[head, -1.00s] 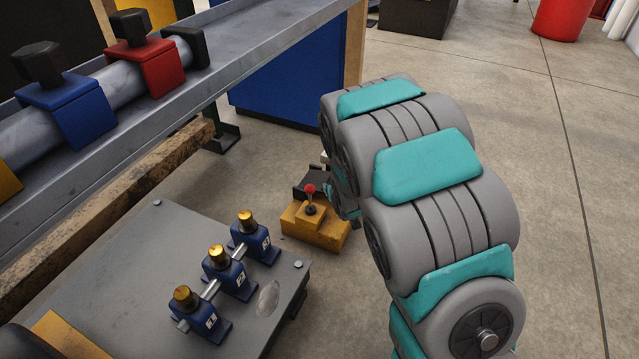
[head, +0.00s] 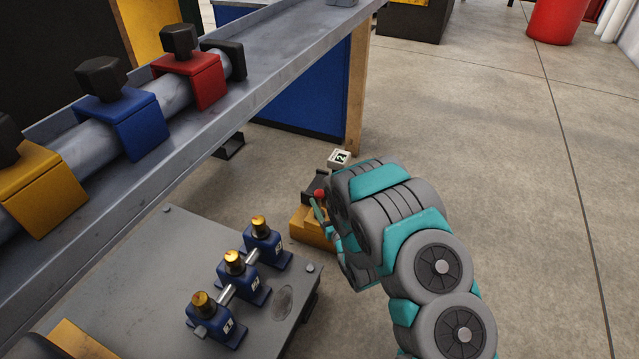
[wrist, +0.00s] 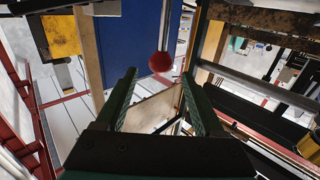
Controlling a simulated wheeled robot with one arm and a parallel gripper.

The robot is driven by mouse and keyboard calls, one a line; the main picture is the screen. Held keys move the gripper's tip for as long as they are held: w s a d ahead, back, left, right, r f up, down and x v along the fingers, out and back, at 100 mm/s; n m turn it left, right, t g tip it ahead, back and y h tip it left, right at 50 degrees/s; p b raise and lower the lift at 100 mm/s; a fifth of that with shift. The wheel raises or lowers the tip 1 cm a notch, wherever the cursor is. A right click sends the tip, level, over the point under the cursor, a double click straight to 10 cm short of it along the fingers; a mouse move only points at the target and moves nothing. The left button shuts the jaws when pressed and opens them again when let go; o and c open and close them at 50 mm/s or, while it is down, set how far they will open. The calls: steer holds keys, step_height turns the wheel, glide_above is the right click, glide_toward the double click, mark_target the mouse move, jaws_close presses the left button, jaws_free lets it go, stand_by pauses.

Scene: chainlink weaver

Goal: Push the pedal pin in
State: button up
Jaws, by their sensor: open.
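A yellow pedal box (head: 308,232) stands on the floor beyond the grey plate, with a black part on top and a red ball knob (head: 320,193). I take the knob to be the head of the pedal pin. My gripper is at the right of the box; a teal finger shows beside the knob, and my arm hides the box's right side. In the wrist view my gripper (wrist: 160,80) is open and empty. The red knob (wrist: 161,62) on its thin rod appears between and just past the fingertips. Whether a finger touches it I cannot tell.
A grey plate (head: 150,262) with several blue brass-topped blocks (head: 263,247) lies left of my arm. Above it runs a grey rail bench (head: 290,62) with coloured clamps on a pipe. A small white marked block (head: 339,158) shows behind my wrist.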

steer(key=b+x, duration=0.1)
steer(key=x, duration=0.6)
steer(key=shift+w+a, duration=0.2)
steer(key=shift+w, duration=0.15)
jaws_close()
stand_by(0.4)
stand_by(0.8)
